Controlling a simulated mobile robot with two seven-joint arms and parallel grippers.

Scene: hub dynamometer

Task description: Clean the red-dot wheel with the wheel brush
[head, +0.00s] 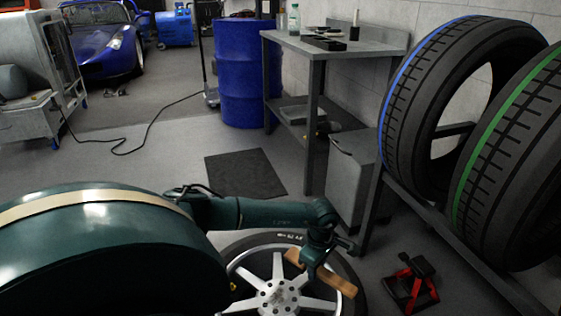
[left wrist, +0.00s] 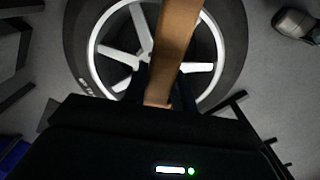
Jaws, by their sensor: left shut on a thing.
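A wheel with silver spokes and a black tyre (head: 262,271) lies flat on the floor at the bottom middle of the head view. It fills the upper middle of the left wrist view (left wrist: 125,65). No red dot shows on the parts I can see. My left gripper (head: 314,264) is over the wheel's right side, shut on the wooden wheel brush (head: 334,282). The brush's brown wood crosses over the spokes in the left wrist view (left wrist: 177,35). Its bristles are hidden, and I cannot tell whether it touches the wheel. My right gripper is out of view.
A red and black jack-like tool (head: 412,283) is on the floor right of the wheel. A rack at right holds a blue-striped tyre (head: 400,140) and a green-striped tyre (head: 485,205). A grey bin (head: 350,180), workbench (head: 340,46) and blue drum (head: 243,75) stand behind. A dark mat (head: 245,173) lies flat.

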